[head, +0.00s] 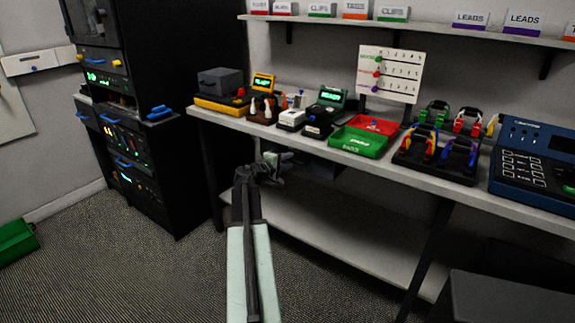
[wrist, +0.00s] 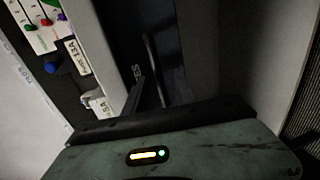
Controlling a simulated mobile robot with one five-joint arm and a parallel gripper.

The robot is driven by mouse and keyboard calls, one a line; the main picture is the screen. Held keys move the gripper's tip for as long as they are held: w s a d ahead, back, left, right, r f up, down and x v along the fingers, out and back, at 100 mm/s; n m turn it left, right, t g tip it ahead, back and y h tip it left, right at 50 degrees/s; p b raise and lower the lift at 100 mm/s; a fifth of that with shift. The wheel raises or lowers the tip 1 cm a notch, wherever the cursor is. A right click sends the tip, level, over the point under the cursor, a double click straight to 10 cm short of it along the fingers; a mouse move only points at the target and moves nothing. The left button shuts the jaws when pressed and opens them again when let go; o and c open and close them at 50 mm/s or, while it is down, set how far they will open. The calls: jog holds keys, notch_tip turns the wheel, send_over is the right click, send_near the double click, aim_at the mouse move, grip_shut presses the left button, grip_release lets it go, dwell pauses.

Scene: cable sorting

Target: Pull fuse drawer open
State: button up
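My gripper (head: 276,166) is at the front edge of the bench, just below the top. A dark box-like shape (head: 318,168) hangs under the bench top to its right; it may be the fuse drawer, and how far out it is cannot be told. No grip on anything can be made out.
The bench top (head: 425,179) carries small instruments, a green tray (head: 358,143), a red tray (head: 373,125) and a blue console (head: 535,160). A black equipment rack (head: 160,150) stands at left. A dark box (head: 500,300) is at the lower right.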

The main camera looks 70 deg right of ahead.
grip_shut()
dwell(1.4)
